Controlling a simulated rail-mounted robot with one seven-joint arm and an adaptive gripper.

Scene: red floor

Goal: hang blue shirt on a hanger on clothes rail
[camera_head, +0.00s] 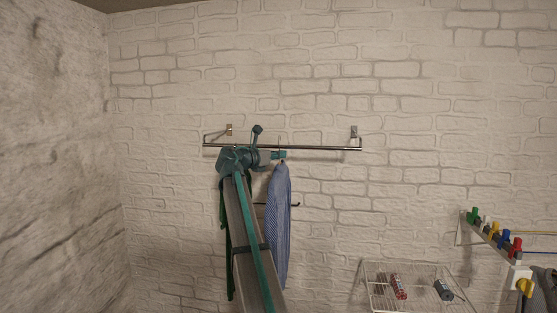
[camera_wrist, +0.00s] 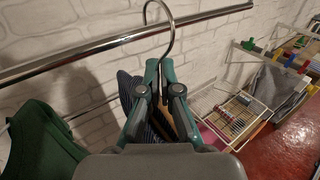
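The blue shirt (camera_head: 280,225) hangs below my gripper (camera_head: 281,155) in the head view, just under the clothes rail (camera_head: 320,149). In the wrist view, my gripper (camera_wrist: 160,72) has its teal fingers closed around the neck of the hanger (camera_wrist: 172,35). The hanger's metal hook rises above the fingertips and overlaps the rail (camera_wrist: 110,41). I cannot tell whether the hook is around the rail or only in front of it. Part of the blue shirt (camera_wrist: 128,92) shows behind the fingers; the rest is hidden.
A green garment (camera_wrist: 38,145) hangs to the left, partly behind my arm in the head view. A wire rack (camera_head: 415,277) with small items stands lower right, near colored pegs (camera_head: 495,232). The rail's right part is clear. White brick wall lies behind.

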